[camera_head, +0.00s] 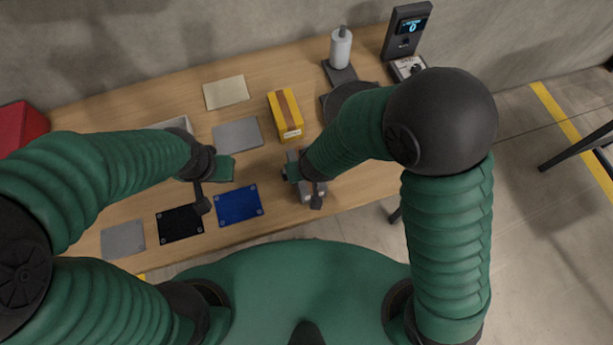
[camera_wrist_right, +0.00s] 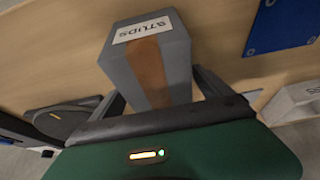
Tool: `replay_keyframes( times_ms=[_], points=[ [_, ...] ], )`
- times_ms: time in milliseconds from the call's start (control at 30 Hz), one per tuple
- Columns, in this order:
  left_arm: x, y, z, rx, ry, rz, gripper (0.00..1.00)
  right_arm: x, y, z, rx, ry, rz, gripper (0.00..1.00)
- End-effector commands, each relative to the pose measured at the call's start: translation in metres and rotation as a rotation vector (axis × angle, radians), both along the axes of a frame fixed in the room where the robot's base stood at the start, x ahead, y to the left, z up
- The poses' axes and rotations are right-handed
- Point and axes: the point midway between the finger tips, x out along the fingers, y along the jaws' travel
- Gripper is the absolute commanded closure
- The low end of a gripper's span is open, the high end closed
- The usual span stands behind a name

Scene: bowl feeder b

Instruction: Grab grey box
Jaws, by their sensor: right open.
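The grey box (camera_wrist_right: 146,62) has a brown stripe and a white label with dark print on its end. In the right wrist view it stands between the two fingers of my right gripper (camera_wrist_right: 160,95), with its lower part hidden behind the gripper body. The fingers are open on either side of it; I cannot tell if either touches it. In the head view the grey box (camera_head: 307,195) is mostly covered by my right gripper (camera_head: 304,184). My left gripper (camera_head: 208,187) hangs over the table above the coloured plates; its finger gap cannot be made out.
A yellow box (camera_head: 286,115) with a brown stripe stands behind the grey box. A blue plate (camera_head: 238,205), a black plate (camera_head: 180,223) and grey plates lie to the left. A white bottle (camera_head: 340,48) and a display device (camera_head: 406,32) stand at the back right.

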Motion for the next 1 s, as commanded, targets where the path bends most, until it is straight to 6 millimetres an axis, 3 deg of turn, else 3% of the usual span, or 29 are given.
replay_keyframes(
  times_ms=[867,1000],
  points=[
    [0.0003,0.0000,-0.0003,0.000,-0.001,0.000,1.00,0.0001,0.0003,-0.0034,0.000,-0.001,0.000,0.11],
    [0.0003,0.0000,-0.0003,0.000,-0.001,0.000,1.00,0.0002,0.0002,-0.0034,0.000,-0.001,0.000,0.27]
  ],
)
